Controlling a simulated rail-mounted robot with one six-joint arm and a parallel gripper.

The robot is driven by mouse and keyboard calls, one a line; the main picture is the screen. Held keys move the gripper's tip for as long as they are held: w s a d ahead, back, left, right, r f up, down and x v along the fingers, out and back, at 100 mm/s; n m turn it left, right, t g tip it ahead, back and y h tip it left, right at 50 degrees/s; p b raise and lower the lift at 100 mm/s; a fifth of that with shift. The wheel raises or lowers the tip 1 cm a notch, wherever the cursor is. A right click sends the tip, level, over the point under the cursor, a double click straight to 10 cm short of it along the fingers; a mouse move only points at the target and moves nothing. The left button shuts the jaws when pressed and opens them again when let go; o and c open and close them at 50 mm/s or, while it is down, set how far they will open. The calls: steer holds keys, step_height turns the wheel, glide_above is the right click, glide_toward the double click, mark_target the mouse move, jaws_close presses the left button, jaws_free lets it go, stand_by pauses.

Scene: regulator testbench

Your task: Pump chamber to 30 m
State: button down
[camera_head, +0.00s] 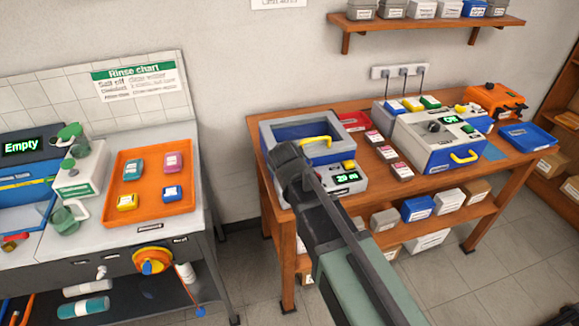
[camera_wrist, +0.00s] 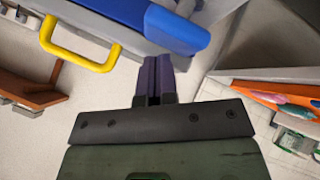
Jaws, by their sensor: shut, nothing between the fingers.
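The chamber (camera_head: 275,136) is a grey box with a blue window and a yellow handle (camera_head: 316,141) on the wooden bench. A control panel at its front right carries a green-lit display (camera_head: 347,178) that seems to read "20 m". A yellow button (camera_head: 348,165) is beside the display. My gripper (camera_wrist: 153,75) is shut and empty, its dark fingers together. In the wrist view a yellow handle (camera_wrist: 78,66) and a blue part (camera_wrist: 176,36) lie beyond the fingers. In the head view my arm covers the chamber's front and part of the panel; contact cannot be told.
Small labelled boxes (camera_head: 388,153) line the bench right of the panel. A grey-blue unit (camera_head: 440,150) with a lit display and a yellow handle stands farther right. At left, an orange tray (camera_head: 150,208) holds several small items on a sink counter. Floor shows between counter and bench.

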steer(key=shift+r, duration=0.5)
step_height(320, 180, up, 5)
steer(key=p, duration=0.5)
stand_by(3.3)
step_height(320, 180, up, 4)
steer(key=p, duration=0.5)
step_height(320, 180, down, 9)
steer(key=b, duration=0.9)
steer(key=shift+b, duration=0.3)
stand_by(1.0)
